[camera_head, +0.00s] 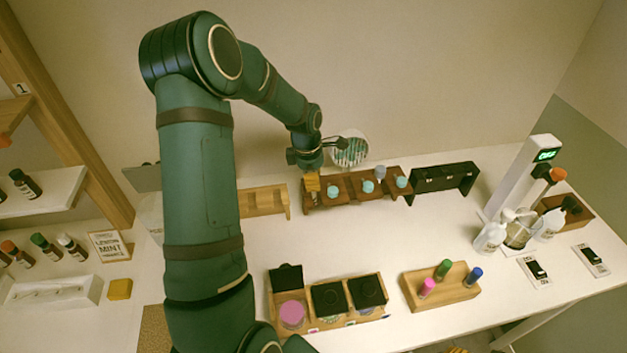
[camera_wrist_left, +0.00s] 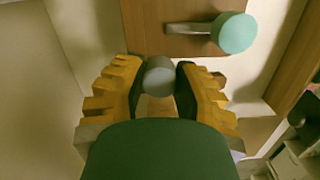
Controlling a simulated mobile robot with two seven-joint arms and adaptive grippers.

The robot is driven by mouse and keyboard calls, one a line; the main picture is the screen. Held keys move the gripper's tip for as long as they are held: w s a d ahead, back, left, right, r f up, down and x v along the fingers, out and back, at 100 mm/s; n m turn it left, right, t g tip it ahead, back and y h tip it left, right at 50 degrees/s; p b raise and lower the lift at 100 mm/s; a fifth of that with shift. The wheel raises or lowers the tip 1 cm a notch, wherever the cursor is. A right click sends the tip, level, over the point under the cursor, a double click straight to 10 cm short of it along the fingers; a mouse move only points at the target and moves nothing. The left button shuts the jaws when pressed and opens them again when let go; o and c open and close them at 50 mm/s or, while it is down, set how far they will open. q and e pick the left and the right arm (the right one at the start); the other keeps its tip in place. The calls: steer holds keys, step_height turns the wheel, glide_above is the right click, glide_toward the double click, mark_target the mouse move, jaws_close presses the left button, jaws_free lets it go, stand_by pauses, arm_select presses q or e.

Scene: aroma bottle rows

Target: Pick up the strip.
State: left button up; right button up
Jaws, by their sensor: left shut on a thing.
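My left gripper (camera_head: 312,187) is at the left end of the brown wooden rack (camera_head: 350,200). In the left wrist view its yellow, ridged fingers (camera_wrist_left: 160,90) are shut on a grey round-topped piece (camera_wrist_left: 159,76). The lower part of that piece is hidden, so I cannot tell whether it has left the rack. Thin striped pieces, possibly the strips (camera_head: 349,150), show in a round white holder behind the rack. I cannot single out one strip. A sliver of yellow at the bottom edge may be my right gripper (camera_head: 458,350), mostly cut off.
A black rack (camera_head: 442,178) stands to the right.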

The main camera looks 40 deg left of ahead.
arm_select(q)
steer(key=shift+r, duration=0.1)
step_height(320, 180, up, 18)
steer(key=shift+f, duration=0.1)
stand_by(0.5)
steer(key=shift+f, duration=0.1)
